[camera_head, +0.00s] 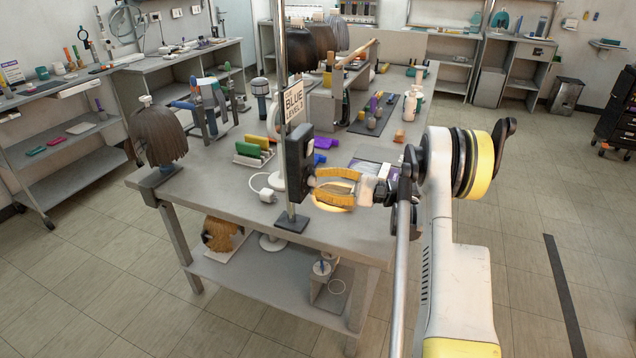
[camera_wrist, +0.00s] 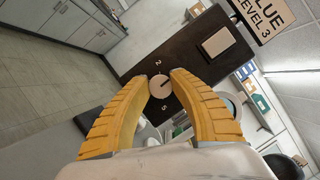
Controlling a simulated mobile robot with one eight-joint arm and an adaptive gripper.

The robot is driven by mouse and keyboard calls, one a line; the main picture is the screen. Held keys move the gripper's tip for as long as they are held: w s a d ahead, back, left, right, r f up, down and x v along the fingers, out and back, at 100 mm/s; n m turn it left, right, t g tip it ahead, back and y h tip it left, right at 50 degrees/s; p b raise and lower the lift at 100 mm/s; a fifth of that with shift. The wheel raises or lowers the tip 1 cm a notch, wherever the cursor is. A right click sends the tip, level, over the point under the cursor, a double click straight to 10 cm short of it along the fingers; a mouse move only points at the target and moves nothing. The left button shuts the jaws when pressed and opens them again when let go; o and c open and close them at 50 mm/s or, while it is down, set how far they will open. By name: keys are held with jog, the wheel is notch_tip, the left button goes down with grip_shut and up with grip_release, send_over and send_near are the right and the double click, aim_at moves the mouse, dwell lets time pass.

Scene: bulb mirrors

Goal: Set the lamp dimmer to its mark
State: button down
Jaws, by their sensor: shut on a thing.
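The lamp dimmer is a dark box (camera_head: 299,152) on an upright metal pole above the front of the workbench. In the wrist view, the dark box (camera_wrist: 150,60) fills the upper middle, with a pale round knob (camera_wrist: 160,87) on its face. The digits 2 and 5 show beside the knob; other marks are hidden or too small. A short dark line on the knob points to the upper right. My gripper (camera_head: 316,184) has its yellow ribbed fingers at the box face. In the wrist view, my gripper (camera_wrist: 161,84) is shut on the knob, one fingertip at each side.
A sign (camera_head: 294,102) on the pole reads BLUE, and LEVEL 3 in the wrist view (camera_wrist: 265,15). A pale rectangular switch (camera_wrist: 218,42) sits on the box beyond the knob. A wig head (camera_head: 158,135), tools and bottles crowd the workbench (camera_head: 215,160). The floor at right is open.

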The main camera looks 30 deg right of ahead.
jog(key=m+t, duration=0.1)
jog(key=m, duration=0.3)
jog(key=m+t, duration=0.2)
jog(key=m, duration=0.2)
jog(key=m+t+h, duration=0.1)
jog(key=m+t, duration=0.1)
jog(key=m, duration=0.2)
jog(key=m+t+h, duration=0.2)
jog(key=m, duration=0.2)
jog(key=shift+m, duration=0.3)
jog(key=c, duration=1.1)
grip_release()
jog(key=shift+d, duration=0.1)
jog(key=v, duration=0.7)
jog(key=shift+s, duration=0.15)
